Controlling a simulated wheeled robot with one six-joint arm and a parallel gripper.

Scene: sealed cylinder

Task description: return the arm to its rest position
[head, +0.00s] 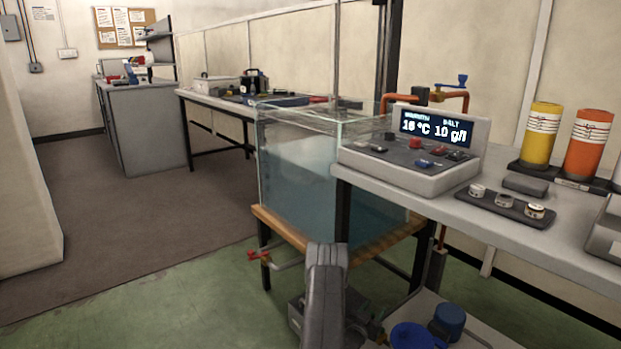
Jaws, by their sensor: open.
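A grey upright link of my own arm shows at the bottom middle of the head view, in front of the glass tank's wooden stand. Darker parts sit low around it at the picture's lower edge. I cannot make out any gripper fingers, so my gripper is not in view. No held object can be seen.
A water-filled glass tank (300,185) stands on a wooden-topped stand. To its right, a bench (570,232) bears a control console (420,152), a tray of small knobs (506,206), and yellow (541,135) and orange (587,145) cylinders. Green floor (150,310) is clear at left.

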